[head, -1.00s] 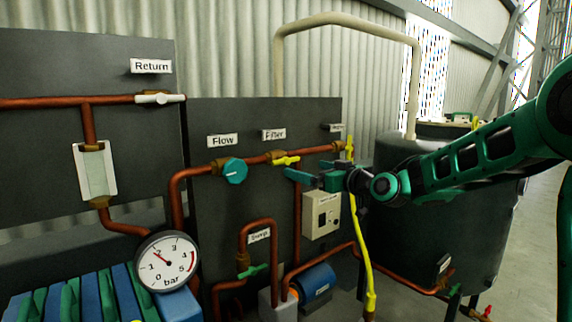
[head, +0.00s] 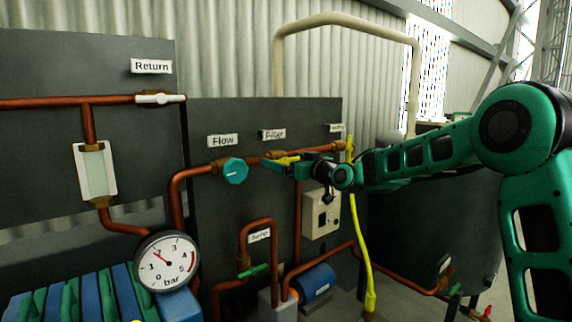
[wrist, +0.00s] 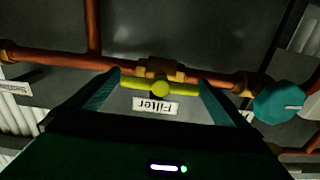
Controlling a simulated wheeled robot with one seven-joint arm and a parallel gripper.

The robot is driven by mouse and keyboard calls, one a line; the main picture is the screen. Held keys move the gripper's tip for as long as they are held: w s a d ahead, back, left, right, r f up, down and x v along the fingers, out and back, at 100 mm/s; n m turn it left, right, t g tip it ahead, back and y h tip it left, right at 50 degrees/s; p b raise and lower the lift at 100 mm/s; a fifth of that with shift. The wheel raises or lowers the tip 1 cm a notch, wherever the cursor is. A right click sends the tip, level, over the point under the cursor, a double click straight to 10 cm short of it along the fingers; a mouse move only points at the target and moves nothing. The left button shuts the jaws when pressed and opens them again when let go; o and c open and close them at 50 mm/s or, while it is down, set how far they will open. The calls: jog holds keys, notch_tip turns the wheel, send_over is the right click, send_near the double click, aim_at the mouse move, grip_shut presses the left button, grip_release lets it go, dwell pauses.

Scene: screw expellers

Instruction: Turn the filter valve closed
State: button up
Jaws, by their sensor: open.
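The filter valve's yellow handle (head: 287,160) sits on the horizontal copper pipe under the "Filter" label (head: 273,135). In the wrist view the yellow handle (wrist: 160,87) lies along the pipe, with its brass body (wrist: 158,69) just beyond it. My gripper (head: 272,166) is open at the valve and partly covers the handle in the head view. In the wrist view its two teal fingers (wrist: 158,86) stand on either side of the handle, near its two ends. Whether they touch it I cannot tell.
The teal flow knob (head: 235,171) is close by on the left; it also shows in the wrist view (wrist: 279,103). A yellow hose (head: 362,255) hangs to the right. A grey control box (head: 321,213) and a copper pipe are below my gripper.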

jog(key=shift+c, duration=0.6)
jog(key=c, duration=0.8)
